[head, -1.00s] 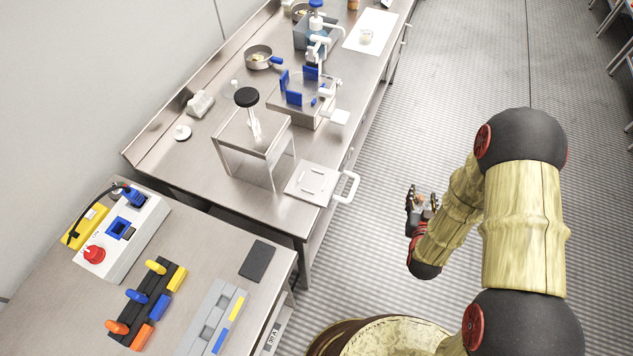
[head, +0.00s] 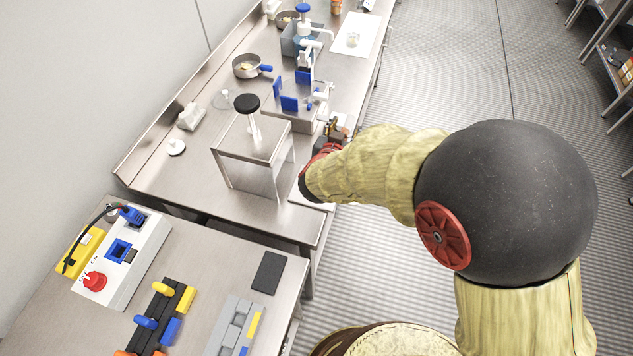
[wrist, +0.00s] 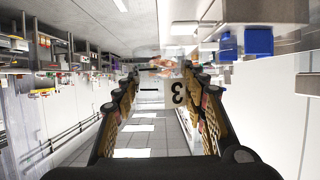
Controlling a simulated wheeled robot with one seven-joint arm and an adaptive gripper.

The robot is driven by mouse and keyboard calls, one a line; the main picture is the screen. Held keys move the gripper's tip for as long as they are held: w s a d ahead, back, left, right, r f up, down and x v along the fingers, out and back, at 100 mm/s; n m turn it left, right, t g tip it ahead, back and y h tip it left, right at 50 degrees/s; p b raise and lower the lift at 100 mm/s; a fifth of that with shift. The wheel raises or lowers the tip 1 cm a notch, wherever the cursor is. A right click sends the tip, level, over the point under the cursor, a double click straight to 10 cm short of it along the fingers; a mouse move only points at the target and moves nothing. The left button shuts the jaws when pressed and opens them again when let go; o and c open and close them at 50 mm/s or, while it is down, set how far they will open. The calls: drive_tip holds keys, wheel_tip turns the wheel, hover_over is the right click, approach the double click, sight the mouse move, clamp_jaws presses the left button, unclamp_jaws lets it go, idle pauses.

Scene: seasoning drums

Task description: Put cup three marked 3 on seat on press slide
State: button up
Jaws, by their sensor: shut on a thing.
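My gripper (wrist: 160,100) is shut on cup three, a pale cup with a dark 3 (wrist: 177,92) on its side and brownish contents visible at one end. The wrist picture looks upside down. In the head view my gripper (head: 337,130) is over the bench's front edge, right of the press and beside the blue-padded fixture; the cup is too small to make out clearly there. The press (head: 252,138) is a steel stand with a black knob on a clear plunger. The pale slide plate (head: 298,196) sits at its front right, mostly hidden behind my arm, including its seat and handle.
The blue-padded fixture (head: 287,104) stands close behind the press. A pan (head: 247,67) and a white dispenser with a blue top (head: 302,40) are farther back. The near table holds a switch box (head: 122,255) and a dark pad (head: 267,272). The aisle floor is clear.

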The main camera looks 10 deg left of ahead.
drive_tip(key=s+a+f+b, duration=0.1)
drive_tip(key=s+f, duration=0.1)
drive_tip(key=s, duration=0.1)
drive_tip(key=s+a+f+b, duration=0.1)
drive_tip(key=s+a+f, duration=0.1)
drive_tip(key=f, duration=0.1)
drive_tip(key=s+a+f+b, duration=0.1)
drive_tip(key=s+a+f, duration=0.1)
drive_tip(key=s+f, duration=0.1)
drive_tip(key=shift+s+a, duration=0.2)
drive_tip(key=shift+s, duration=0.1)
drive_tip(key=shift+s+a+f+b, duration=0.1)
drive_tip(key=shift+s+b, duration=0.05)
drive_tip(key=shift+b, duration=0.2)
drive_tip(key=f+b, duration=0.1)
drive_tip(key=f, duration=0.1)
drive_tip(key=f+b, duration=0.1)
drive_tip(key=shift+s+a+f, duration=0.15)
drive_tip(key=shift+s+f, duration=0.05)
drive_tip(key=shift+f, duration=0.2)
drive_tip(key=shift+r, duration=0.15)
drive_tip(key=o, duration=1.1)
drive_tip(key=shift+o, duration=0.2)
